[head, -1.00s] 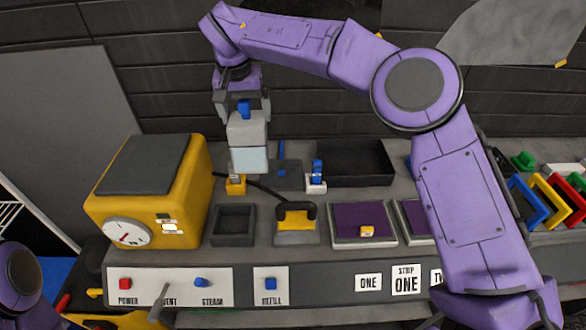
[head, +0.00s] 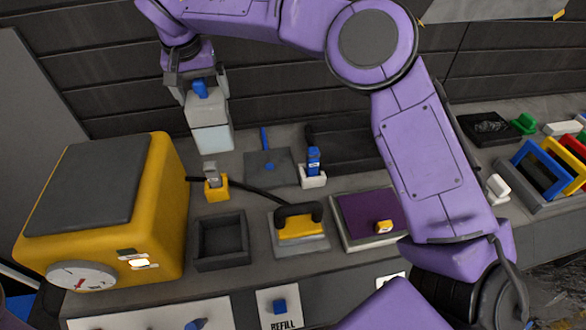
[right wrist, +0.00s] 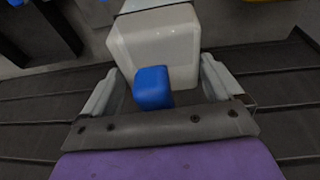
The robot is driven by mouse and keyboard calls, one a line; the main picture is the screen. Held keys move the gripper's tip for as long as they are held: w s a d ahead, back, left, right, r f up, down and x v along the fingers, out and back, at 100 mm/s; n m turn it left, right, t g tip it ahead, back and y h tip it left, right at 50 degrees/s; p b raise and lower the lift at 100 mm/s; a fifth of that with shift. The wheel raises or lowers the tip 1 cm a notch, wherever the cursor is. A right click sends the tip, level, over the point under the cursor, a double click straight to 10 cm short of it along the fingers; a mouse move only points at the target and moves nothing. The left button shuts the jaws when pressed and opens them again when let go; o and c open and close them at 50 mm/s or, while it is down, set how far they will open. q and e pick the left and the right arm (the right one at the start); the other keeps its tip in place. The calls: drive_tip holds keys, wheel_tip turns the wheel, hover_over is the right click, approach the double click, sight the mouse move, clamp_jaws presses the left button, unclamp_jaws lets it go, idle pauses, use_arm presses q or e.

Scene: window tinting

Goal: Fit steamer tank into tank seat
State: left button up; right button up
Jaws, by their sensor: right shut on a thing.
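The steamer tank (head: 212,132) is a pale block with a clear lower part and a blue grip on top. My right gripper (head: 199,88) is shut on its blue grip and holds it upright, or nearly so, above the back of the bench. In the right wrist view the tank (right wrist: 155,45) sits between the fingers, with the blue grip (right wrist: 153,87) nearest. A dark, square, open-topped box (head: 222,240), apparently the tank seat, stands empty in front of the tank, beside the yellow steamer (head: 160,215). My left gripper is not visible.
A yellow holder with a grey-topped tool (head: 215,185) stands between tank and box. A black hose crosses behind the box.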

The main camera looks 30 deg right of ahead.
sight(211, 126)
drive_tip(key=x, duration=0.3)
drive_tip(key=s+a+x, duration=0.1)
drive_tip(key=x, duration=0.2)
drive_tip(key=p+x, duration=0.1)
drive_tip(key=x, duration=0.2)
drive_tip(key=shift+s+a+f, duration=0.15)
drive_tip(key=shift+s+f, duration=0.05)
drive_tip(key=shift+f, duration=0.2)
drive_tip(key=shift+w+f, duration=0.15)
drive_tip(key=shift+f, duration=0.3)
drive_tip(key=o, duration=1.7)
